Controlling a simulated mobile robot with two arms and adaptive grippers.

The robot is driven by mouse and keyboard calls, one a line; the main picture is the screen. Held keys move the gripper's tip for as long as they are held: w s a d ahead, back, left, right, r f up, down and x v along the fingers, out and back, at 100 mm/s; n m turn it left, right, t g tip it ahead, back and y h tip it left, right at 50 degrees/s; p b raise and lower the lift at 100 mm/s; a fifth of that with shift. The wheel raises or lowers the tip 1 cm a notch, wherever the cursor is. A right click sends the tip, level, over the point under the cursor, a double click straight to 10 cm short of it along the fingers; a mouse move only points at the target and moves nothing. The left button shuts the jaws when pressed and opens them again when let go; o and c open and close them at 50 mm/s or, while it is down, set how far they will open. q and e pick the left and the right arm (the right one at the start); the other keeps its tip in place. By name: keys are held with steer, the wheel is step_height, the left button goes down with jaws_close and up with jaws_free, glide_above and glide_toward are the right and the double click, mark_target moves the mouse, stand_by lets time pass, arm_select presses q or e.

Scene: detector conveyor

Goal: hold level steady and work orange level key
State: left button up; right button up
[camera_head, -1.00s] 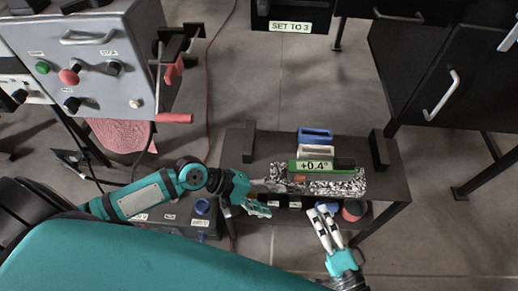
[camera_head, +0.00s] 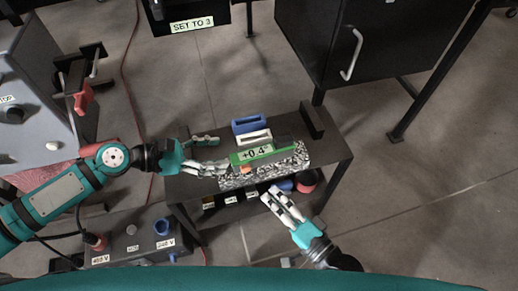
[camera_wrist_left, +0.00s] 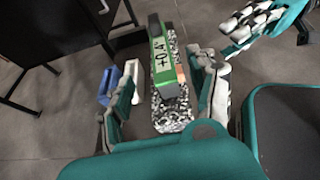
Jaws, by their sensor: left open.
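The level (camera_head: 274,149) has a green face reading +0.4° and a dark end part; it lies along a speckled black-and-white block (camera_head: 292,160). A small orange key (camera_head: 246,170) shows at the level's front left. The level also shows in the left wrist view (camera_wrist_left: 158,62), between the fingers. My left gripper (camera_head: 222,155) is open at the block's left end; its fingers are spread to either side. My right gripper (camera_head: 273,191) is in front of the block with its fingers pointing towards it, apart from the key. Whether its fingers are closed is unclear.
Blue (camera_head: 251,122) and white (camera_head: 254,137) holders stand behind the level on the dark bench (camera_head: 325,160). A dark upright post (camera_head: 312,119) stands at its right. Below are a lower shelf with labelled items and a box (camera_head: 140,245) with knobs. A black cabinet (camera_head: 390,50) stands behind right.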

mark_target(260, 151)
arm_select(q)
steer(key=x, duration=1.3)
steer(key=shift+w+d+f, duration=0.1)
steer(key=shift+d, duration=0.1)
jaws_close()
steer(key=shift+f, duration=0.1)
stand_by(0.8)
arm_select(e)
jaws_close()
arm_select(q)
steer(key=shift+f, duration=0.1)
stand_by(1.2)
